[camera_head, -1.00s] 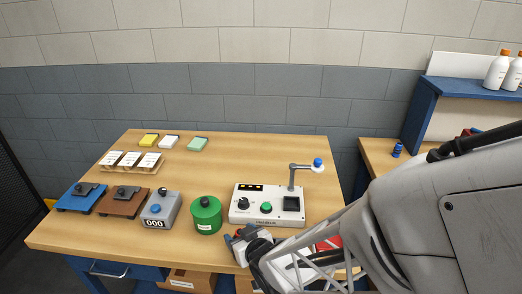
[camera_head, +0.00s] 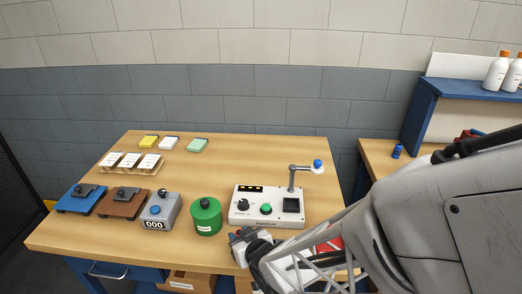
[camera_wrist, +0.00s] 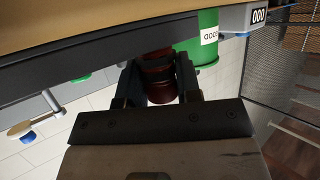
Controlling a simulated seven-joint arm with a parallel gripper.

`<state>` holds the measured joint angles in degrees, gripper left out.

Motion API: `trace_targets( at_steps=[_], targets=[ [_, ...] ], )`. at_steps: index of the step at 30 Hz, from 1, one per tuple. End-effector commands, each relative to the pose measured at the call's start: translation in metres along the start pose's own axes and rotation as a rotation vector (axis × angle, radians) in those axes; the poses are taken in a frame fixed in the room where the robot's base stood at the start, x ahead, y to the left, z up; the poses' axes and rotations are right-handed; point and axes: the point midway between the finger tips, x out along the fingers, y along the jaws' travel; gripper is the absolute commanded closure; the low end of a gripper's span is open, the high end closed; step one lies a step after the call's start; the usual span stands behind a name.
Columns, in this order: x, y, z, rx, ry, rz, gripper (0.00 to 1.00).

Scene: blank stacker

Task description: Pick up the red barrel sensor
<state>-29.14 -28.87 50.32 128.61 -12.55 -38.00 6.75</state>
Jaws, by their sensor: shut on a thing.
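My gripper (camera_head: 242,237) is at the table's front edge in the head view, just in front of the white control unit and right of the green canister. In the wrist view its two dark fingers are closed on the red barrel sensor (camera_wrist: 159,82), a dark red ribbed cylinder. The sensor's far end is partly hidden by a dark bar-like edge, and I cannot tell whether it touches anything besides the fingers. In the head view I cannot make out the sensor at the gripper.
The white control unit (camera_head: 252,219) has a post with a blue-topped head. The green canister (camera_head: 206,218), a grey counter box (camera_head: 160,218), and brown (camera_head: 124,207) and blue (camera_head: 78,205) fixtures stand leftward. A red item (camera_head: 336,243) is partly behind my arm. The table's middle is clear.

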Motion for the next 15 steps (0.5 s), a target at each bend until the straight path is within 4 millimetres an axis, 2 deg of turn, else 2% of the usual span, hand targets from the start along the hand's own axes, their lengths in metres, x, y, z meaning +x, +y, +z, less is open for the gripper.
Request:
trace_targets(
  at_steps=[5,10,15],
  targets=[
    [-0.005,0.0,-0.012,0.0,0.002,0.0,0.93],
    [-0.013,0.0,-0.032,0.0,0.005,0.001,0.93],
    [-0.033,-0.003,-0.024,0.0,0.002,0.0,0.93]
  ],
)
